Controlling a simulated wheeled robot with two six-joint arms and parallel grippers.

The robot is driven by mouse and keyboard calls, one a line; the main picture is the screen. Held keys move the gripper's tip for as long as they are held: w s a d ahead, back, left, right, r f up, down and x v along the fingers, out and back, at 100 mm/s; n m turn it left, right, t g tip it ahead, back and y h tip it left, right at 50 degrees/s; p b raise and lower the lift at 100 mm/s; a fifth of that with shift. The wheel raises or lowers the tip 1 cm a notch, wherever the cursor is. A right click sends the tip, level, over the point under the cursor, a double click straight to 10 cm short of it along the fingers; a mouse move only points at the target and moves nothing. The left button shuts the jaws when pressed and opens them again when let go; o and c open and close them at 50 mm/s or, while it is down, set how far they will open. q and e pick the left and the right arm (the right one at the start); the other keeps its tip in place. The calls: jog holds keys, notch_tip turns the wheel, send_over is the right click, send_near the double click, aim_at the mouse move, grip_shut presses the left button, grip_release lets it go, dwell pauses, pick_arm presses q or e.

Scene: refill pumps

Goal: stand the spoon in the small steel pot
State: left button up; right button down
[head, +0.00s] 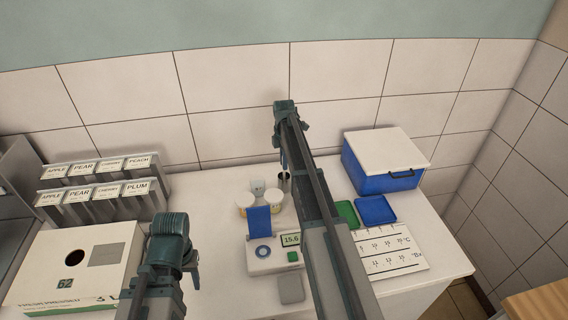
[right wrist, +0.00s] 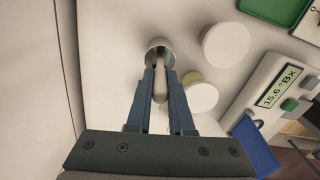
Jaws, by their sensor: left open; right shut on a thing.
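The small steel pot (right wrist: 160,50) is at the top of the right wrist view; in the head view it (head: 284,178) stands beside the round tubs, partly hidden by my right arm. My right gripper (right wrist: 160,76) is shut on the spoon (right wrist: 159,90), of which a pale handle shows between the fingers. The spoon's far end overlaps the pot's mouth; I cannot tell how deep it reaches. In the head view my right arm covers the fingers. My left gripper (head: 188,268) is open and empty, near the white box at left.
White-lidded tubs (right wrist: 226,44) stand close beside the pot. A meter reading 15.6 (head: 275,255) with a blue flap is nearer. Green (head: 346,213) and blue trays (head: 376,210), a blue box (head: 386,165) and a printed card (head: 392,250) are at right. Labelled racks (head: 100,190) are at left.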

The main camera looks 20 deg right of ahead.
jog(key=shift+f, duration=0.2)
jog(key=c, duration=0.8)
grip_release()
jog(key=shift+r, duration=0.15)
notch_tip(320, 180, up, 12)
jog(key=p, duration=1.2)
jog(key=shift+r, duration=0.15)
